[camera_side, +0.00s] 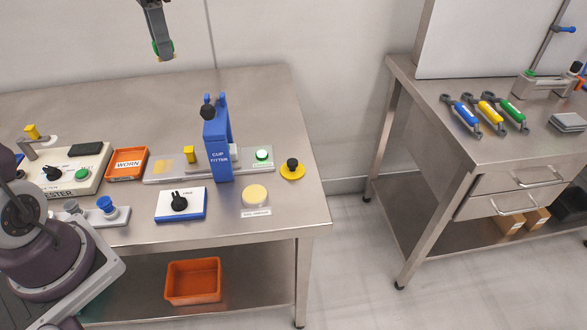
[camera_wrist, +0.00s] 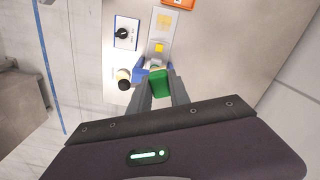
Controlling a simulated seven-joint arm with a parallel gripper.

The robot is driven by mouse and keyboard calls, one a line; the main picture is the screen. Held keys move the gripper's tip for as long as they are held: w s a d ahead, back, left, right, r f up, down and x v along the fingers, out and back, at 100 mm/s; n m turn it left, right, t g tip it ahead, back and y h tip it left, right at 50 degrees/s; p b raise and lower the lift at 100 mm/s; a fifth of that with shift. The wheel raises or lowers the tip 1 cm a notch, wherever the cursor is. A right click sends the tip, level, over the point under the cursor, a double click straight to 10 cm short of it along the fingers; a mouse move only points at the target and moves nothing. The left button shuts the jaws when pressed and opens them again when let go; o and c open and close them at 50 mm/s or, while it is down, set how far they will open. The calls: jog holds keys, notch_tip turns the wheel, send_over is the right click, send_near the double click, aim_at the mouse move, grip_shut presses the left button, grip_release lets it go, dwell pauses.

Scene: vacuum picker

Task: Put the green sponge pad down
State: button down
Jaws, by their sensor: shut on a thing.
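The green sponge pad (camera_wrist: 158,84) is between the two fingers of my gripper (camera_wrist: 160,92) in the wrist view. My gripper is shut on it. In the side view my gripper (camera_side: 162,50) hangs high at the top of the picture, well above the back of the steel table (camera_side: 260,95). Only a thin green edge of the pad (camera_side: 154,46) shows there; the fingers hide the rest. In the wrist view the pad covers part of the blue cup fitter below it.
The blue cup fitter (camera_side: 218,150) stands tall on the table. Around it are an orange WORN tray (camera_side: 127,164), a knob box (camera_side: 180,204), a pale yellow round pad (camera_side: 255,194) and a yellow disc with a black knob (camera_side: 292,172). The table's back is clear.

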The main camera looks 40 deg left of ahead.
jog(key=w+d+m, duration=0.3)
jog(key=w+d, duration=0.2)
jog(key=d, duration=0.7)
jog(key=m, duration=0.2)
send_over(293, 200)
notch_tip(293, 200, down, 28)
jog(key=shift+f, duration=0.25)
jog(key=c, duration=1.6)
grip_release()
jog(key=shift+f, duration=0.15)
jog(key=shift+c, duration=0.2)
jog(key=o, duration=0.4)
jog(key=shift+o, duration=0.2)
